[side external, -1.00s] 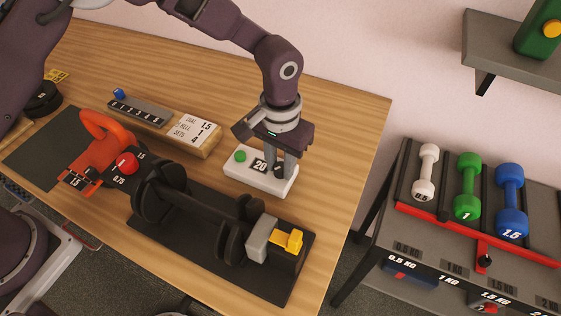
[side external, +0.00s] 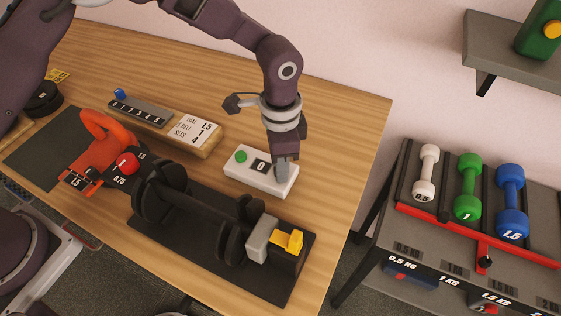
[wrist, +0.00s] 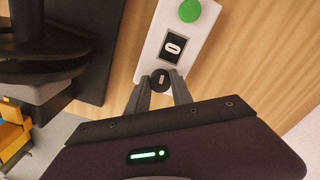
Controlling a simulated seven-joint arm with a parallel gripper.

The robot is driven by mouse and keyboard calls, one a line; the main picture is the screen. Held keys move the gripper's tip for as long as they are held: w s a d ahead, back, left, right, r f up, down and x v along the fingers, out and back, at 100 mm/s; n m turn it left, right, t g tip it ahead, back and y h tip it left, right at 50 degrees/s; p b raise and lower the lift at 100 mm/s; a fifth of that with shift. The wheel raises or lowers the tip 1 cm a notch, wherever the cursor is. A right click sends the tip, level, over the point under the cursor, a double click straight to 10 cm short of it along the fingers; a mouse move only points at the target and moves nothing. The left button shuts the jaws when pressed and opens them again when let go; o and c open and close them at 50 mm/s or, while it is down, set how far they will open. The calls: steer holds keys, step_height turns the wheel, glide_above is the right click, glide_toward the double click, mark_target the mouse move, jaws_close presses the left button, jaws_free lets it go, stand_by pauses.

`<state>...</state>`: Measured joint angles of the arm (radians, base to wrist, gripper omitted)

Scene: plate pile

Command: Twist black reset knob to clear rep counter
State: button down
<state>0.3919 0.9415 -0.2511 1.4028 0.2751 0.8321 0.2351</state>
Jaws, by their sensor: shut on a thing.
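The white rep counter box (side external: 252,182) lies on the table in the side view, with a green button (side external: 240,156) at its left and a dark display (side external: 261,166) reading 0. The box (wrist: 190,40) also shows in the wrist view, with its green button (wrist: 190,10) and display (wrist: 173,47). The black reset knob (wrist: 160,78) is at the box's near end, between my fingertips. My gripper (wrist: 160,84) is shut on the knob, one finger on each side. In the side view my gripper (side external: 281,174) hides the knob.
A dark mat (side external: 290,272) with a dumbbell bar and plates lies close in front of the box. A wooden block with a white card (side external: 196,130) stands to the left. A rack (side external: 404,205) of small dumbbells is at the right. Bare table lies behind the box.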

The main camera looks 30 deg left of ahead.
steer(key=shift+m, duration=0.6)
steer(key=c, duration=1.1)
jaws_free()
step_height(320, 180, up, 7)
steer(key=shift+r, duration=0.1)
